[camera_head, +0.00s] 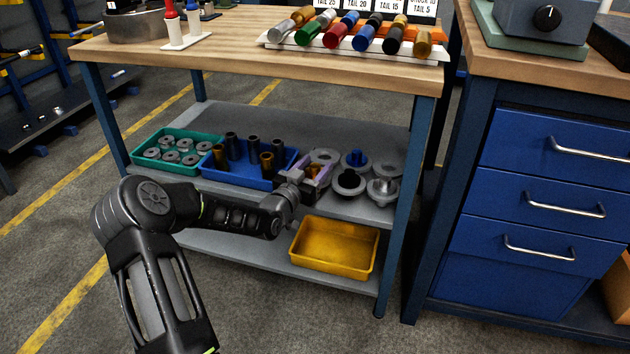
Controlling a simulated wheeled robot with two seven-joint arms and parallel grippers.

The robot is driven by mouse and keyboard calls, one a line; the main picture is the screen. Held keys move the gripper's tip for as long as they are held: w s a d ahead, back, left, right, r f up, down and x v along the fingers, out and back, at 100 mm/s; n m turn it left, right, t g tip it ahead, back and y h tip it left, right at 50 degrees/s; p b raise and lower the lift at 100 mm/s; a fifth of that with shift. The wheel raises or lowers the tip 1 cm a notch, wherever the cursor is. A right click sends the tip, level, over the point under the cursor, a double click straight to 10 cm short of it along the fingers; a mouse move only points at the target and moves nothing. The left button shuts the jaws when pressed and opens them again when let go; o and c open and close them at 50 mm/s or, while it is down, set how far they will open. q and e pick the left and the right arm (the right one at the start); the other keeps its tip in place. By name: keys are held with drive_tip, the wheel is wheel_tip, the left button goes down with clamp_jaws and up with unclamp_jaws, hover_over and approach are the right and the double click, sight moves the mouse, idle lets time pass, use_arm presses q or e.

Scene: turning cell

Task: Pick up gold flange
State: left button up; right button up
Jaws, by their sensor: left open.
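The gold flange (314,170) is on the grey middle shelf of the workbench, at the left of a group of flanges. Only a bit of its gold hub shows; the rest is hidden by my gripper. My left gripper (315,178) reaches in from the left with its jaws open around or just in front of the gold hub. I cannot tell whether the fingers touch it. My right gripper is out of view.
A blue bin (222,178) with dark and gold sleeves stands left. The benchtop (240,40) overhangs the shelf. A yellow tray (333,246) sits below.

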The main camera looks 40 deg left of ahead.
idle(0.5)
use_arm(q)
clamp_jaws()
idle(0.4)
idle(0.9)
